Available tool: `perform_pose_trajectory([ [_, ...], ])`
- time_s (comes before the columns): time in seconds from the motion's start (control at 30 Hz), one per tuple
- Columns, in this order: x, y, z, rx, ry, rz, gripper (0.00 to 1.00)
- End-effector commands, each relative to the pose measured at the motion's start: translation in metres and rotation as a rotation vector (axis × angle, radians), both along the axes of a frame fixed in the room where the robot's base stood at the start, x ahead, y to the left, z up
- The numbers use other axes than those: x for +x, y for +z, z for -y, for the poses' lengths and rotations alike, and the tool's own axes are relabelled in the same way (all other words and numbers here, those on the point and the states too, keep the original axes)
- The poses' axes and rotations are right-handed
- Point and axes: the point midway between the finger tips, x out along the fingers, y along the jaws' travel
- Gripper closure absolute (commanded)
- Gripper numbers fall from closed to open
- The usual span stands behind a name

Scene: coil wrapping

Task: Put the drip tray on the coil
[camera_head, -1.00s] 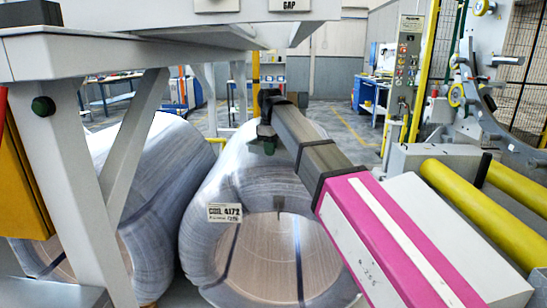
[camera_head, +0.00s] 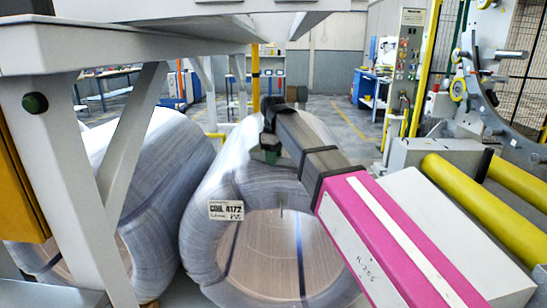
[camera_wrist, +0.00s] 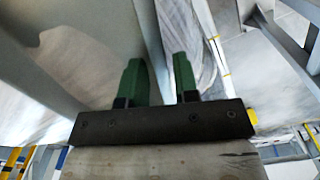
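A wrapped coil (camera_head: 207,180) with a tag reading "COIL 4172" lies on its side in the middle of the head view, its round end facing me. A second wrapped coil (camera_head: 165,190) lies to its left, partly behind a grey frame leg. My gripper (camera_head: 266,152) is over the upper part of the tagged coil in the head view; whether it touches is unclear. In the wrist view, my gripper (camera_wrist: 158,62) has its two green fingers apart, with a gap between them and nothing clearly held. I cannot pick out the drip tray in either view.
A grey steel frame (camera_head: 65,135) with a flat top and slanted brace stands close on the left, overhanging the coils. A machine with yellow rollers (camera_head: 475,200) stands on the right. A blue cabinet (camera_head: 370,92) is farther back. Open floor (camera_head: 338,125) lies behind the coils.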

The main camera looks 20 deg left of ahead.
Motion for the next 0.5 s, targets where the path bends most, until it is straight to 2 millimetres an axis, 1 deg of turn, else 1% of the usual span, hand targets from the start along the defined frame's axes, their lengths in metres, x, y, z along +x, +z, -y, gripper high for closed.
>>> perform_pose_trajectory([
  [0.17,0.0,0.002,0.0,0.0,0.0,0.0,0.72],
  [0.27,0.001,0.008,0.0,0.0,0.0,0.0,0.72],
  [0.37,0.001,0.021,-0.001,0.002,0.0,0.002,0.72],
  [0.5,0.001,0.047,-0.001,0.002,0.0,0.002,0.72],
])
